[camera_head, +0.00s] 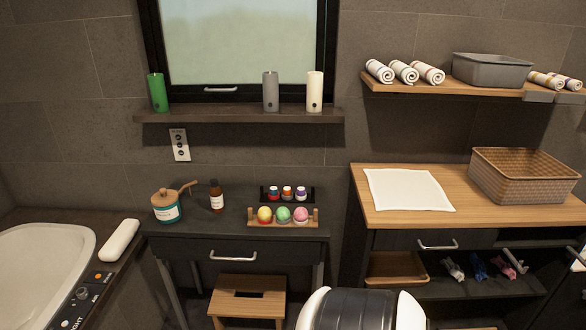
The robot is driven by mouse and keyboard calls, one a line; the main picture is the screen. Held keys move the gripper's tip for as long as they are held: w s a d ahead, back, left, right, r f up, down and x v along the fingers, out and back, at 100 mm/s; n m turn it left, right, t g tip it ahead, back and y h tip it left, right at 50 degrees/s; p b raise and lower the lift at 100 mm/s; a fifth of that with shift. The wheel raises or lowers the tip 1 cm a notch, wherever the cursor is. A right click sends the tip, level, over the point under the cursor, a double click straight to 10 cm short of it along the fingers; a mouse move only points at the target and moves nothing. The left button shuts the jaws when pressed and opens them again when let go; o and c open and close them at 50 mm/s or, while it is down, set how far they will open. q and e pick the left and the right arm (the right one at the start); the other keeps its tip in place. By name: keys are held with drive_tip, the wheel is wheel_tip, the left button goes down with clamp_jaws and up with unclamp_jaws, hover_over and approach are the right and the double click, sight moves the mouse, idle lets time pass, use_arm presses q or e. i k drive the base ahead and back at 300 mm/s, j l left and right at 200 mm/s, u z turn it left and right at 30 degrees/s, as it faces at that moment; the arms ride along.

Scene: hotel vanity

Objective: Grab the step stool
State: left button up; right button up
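The step stool (231,303) is a light wooden stool with a dark hand slot in its top. It stands on the floor under the dark vanity table (290,236), between the table's legs, at the bottom centre of the view. Its lower part is cut off by the picture's edge. Neither of my grippers shows in the head view. A rounded white and black part at the bottom, right of the stool, seems to be my own body.
A bathtub (38,262) stands at left. The table holds a teal jar (166,206), a brown bottle (216,197) and a rack of coloured balls (283,220). A wooden-topped cabinet (462,212) with a wicker basket (520,178) is at right.

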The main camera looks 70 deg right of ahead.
sight(223, 303)
drive_tip(key=z, duration=1.85)
drive_tip(key=i+j, duration=0.1)
drive_tip(key=u, duration=0.05)
